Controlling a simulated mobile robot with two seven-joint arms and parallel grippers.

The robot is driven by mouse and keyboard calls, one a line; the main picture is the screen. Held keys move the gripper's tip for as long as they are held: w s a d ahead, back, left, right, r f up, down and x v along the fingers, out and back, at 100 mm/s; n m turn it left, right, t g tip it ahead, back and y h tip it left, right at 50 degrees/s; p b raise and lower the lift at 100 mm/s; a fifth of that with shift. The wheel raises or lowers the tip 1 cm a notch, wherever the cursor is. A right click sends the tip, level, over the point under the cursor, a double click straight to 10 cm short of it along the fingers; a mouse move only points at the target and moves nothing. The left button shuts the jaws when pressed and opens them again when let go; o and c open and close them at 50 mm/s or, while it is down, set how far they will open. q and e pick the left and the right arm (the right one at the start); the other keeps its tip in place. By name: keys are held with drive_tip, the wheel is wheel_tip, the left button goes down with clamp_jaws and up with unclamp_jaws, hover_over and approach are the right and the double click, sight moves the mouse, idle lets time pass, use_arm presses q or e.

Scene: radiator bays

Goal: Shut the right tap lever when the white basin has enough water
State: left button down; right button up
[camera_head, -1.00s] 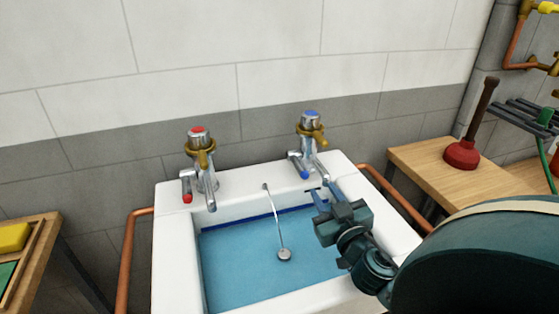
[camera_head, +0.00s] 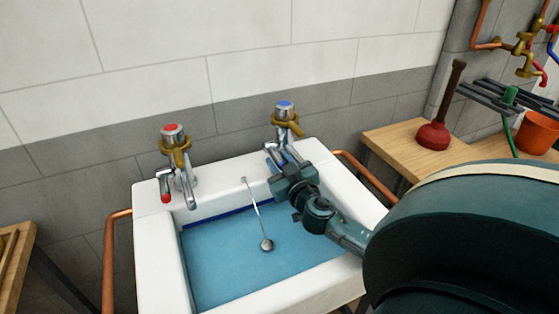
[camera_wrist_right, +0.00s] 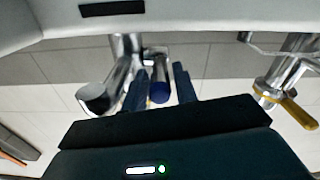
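The white basin (camera_head: 150,235) holds blue water (camera_head: 235,268), its surface just below a dark blue line on the back inner wall. The right tap (camera_head: 287,130) has a blue cap and a brass collar. Its blue-tipped lever (camera_wrist_right: 158,88) shows between the fingers in the right wrist view. My right gripper (camera_head: 278,165) is at this tap, fingers open on either side of the lever; I cannot tell whether they touch it. The gripper partly hides the lever and spout in the head view, and I cannot make out a stream. My left gripper is not in view.
The left tap (camera_head: 178,160) has a red cap and a red-tipped lever. A metal ball (camera_head: 266,244) on a thin line hangs at the water. Copper pipes (camera_head: 108,260) flank the basin. A plunger (camera_head: 435,132) and an orange pot (camera_head: 537,133) stand on the right.

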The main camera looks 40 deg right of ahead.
drive_tip(key=shift+c, duration=0.4)
clamp_jaws()
